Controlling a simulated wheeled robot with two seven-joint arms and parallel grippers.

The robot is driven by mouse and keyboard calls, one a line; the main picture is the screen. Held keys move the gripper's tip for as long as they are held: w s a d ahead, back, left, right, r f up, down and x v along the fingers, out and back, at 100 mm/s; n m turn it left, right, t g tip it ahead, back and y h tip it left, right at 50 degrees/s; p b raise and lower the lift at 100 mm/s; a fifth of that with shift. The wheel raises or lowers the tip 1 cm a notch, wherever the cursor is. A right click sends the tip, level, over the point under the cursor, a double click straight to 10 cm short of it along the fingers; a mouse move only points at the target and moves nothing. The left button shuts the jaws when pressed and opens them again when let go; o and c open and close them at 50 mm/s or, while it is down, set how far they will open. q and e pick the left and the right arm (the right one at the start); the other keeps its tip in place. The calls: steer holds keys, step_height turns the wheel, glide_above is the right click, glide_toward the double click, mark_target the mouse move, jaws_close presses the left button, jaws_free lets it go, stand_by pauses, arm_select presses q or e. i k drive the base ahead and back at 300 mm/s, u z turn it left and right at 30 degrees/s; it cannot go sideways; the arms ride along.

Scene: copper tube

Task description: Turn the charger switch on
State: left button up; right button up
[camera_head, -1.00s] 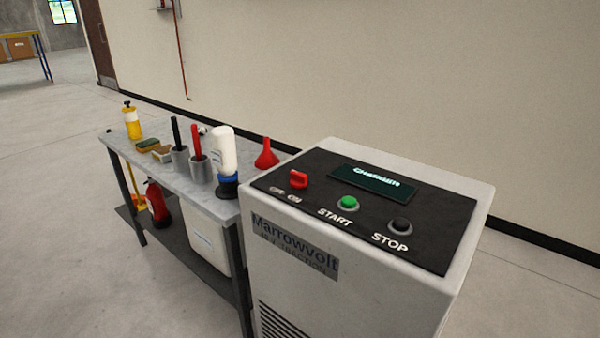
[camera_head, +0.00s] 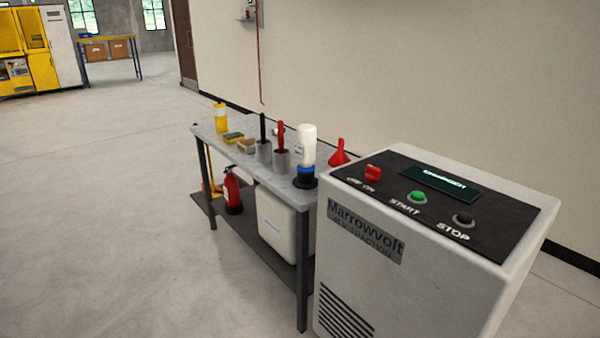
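The charger (camera_head: 410,275) is a pale grey cabinet with a black sloping top panel at the right of the head view. Its red switch (camera_head: 373,173) sits at the left of the panel, above small labels; the right one seems to read ON. Its exact setting is too small to tell. Right of it are a green START button (camera_head: 417,197), a black STOP button (camera_head: 463,219) and a dark display (camera_head: 440,179) with lit text. Neither of my grippers shows in the view.
A grey workbench (camera_head: 228,146) stands left of the charger, bearing bottles, cups with red and black handles, and a red funnel (camera_head: 340,153). A red extinguisher (camera_head: 232,190) and a white container (camera_head: 282,225) are on its lower shelf. Open floor (camera_head: 110,220) lies at the left.

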mark_target(372, 174)
steer(key=u, duration=1)
steer(key=i, duration=0.45)
steer(key=z, duration=0.05)
